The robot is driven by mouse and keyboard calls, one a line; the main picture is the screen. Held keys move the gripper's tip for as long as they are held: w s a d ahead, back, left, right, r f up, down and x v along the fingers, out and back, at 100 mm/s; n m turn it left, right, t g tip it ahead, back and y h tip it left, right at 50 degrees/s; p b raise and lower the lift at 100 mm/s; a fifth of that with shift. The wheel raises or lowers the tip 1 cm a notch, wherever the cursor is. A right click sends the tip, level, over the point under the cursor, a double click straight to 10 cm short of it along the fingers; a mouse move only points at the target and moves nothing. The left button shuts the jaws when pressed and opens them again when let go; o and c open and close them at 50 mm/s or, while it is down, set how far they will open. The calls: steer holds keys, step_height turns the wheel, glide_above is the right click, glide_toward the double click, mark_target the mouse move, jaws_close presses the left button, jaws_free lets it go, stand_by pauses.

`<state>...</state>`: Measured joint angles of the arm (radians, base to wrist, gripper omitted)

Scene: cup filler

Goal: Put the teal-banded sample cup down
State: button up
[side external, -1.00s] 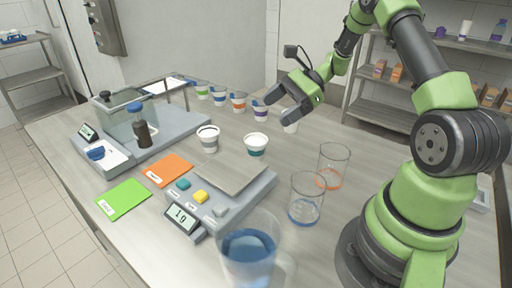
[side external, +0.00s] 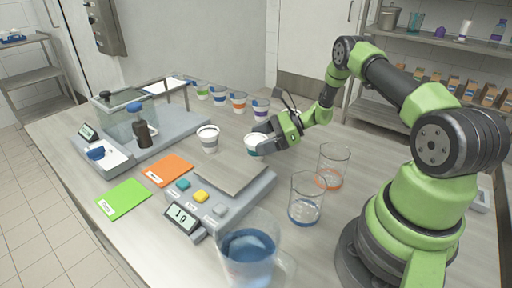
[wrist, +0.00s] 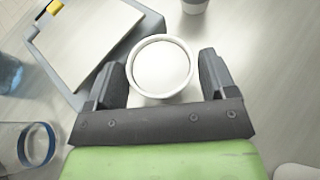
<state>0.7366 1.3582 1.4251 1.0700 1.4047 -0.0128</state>
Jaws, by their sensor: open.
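The teal-banded sample cup (side external: 251,142) stands upright on the bench behind the scale, its band partly hidden by my gripper in the side view. In the wrist view the white cup (wrist: 162,68) is seen from above, with pale contents filling its round mouth. My gripper (side external: 264,139) is low at the cup, with its fingers on either side of it. In the wrist view the fingers of my gripper (wrist: 163,62) are open, with a small gap showing beside the cup.
The scale (side external: 225,180) stands in front of the cup. A grey-banded cup (side external: 208,139) is to its left. Two glass beakers (side external: 333,165) (side external: 306,199) stand to the right, and a jug of blue liquid (side external: 248,255) at the front. Several banded cups line the back.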

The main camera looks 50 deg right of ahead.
steer(key=shift+x, duration=0.9)
steer(key=c, duration=0.8)
steer(key=shift+o, duration=0.2)
steer(key=shift+r, duration=0.1)
